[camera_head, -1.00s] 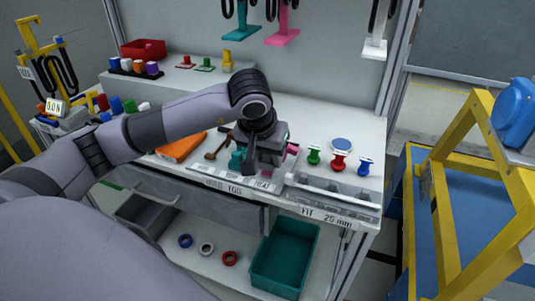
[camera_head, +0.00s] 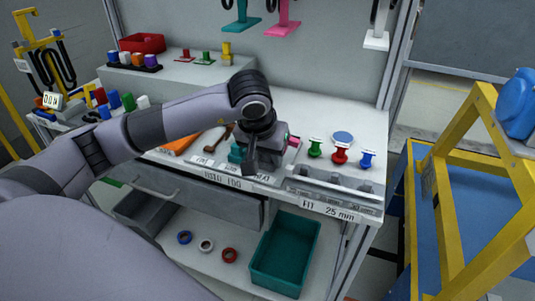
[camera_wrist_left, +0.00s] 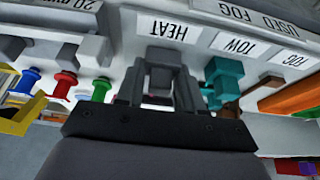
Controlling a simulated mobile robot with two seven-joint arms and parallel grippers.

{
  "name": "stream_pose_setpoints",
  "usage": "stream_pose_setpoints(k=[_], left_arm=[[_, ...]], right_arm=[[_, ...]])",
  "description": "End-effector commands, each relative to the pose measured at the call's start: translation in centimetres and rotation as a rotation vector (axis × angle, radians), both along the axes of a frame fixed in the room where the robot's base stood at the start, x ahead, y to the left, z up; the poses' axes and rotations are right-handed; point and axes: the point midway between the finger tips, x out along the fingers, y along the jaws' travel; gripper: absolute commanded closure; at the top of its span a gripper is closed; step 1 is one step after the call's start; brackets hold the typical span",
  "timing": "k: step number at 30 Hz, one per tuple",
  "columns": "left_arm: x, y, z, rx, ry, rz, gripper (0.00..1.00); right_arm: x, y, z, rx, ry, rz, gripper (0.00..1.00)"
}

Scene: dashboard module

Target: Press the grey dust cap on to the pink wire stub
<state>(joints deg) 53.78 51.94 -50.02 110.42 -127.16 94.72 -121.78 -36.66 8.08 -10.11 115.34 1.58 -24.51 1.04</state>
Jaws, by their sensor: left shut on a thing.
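My left gripper (camera_head: 250,168) is low over the front of the bench top, behind the row of labels. In the left wrist view its fingers (camera_wrist_left: 158,90) are closed around a light grey piece (camera_wrist_left: 160,78), which looks like the grey dust cap and is partly hidden by the fingers. I cannot tell whether cap and stub touch. My right gripper is not in view.
A teal stub (camera_head: 235,153) stands close left of my gripper. Green (camera_head: 315,147), red (camera_head: 339,153) and blue (camera_head: 366,159) spools stand to the right, behind a grey slotted tray (camera_head: 335,185). A teal bin (camera_head: 285,258) sits below. A yellow frame (camera_head: 455,165) stands at right.

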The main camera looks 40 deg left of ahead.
Motion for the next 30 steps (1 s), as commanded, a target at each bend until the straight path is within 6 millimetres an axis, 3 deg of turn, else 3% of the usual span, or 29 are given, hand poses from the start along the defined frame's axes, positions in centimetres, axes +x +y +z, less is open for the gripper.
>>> stream_pose_setpoints(k=[2, 3, 6, 17, 19, 30], left_arm=[[0.0, 0.0, -0.5, 0.000, 0.003, 0.000, 1.00], [0.0, 0.0, -0.5, 0.000, 0.003, 0.000, 0.60], [0.0, 0.0, -0.4, 0.000, 0.003, 0.000, 0.33], [0.0, 0.0, -0.4, 0.001, 0.002, -0.001, 0.33], [-0.1, 0.0, -0.2, 0.000, 0.001, -0.001, 0.33], [-2.3, -0.5, 5.5, 0.001, -0.001, 0.000, 0.33]], right_arm=[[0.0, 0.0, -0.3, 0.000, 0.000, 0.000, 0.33], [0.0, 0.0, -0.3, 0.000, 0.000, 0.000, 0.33], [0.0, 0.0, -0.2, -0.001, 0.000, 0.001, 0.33], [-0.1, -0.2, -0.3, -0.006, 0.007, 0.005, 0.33], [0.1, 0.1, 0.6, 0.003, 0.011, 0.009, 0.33], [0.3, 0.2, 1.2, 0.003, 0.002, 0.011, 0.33]])
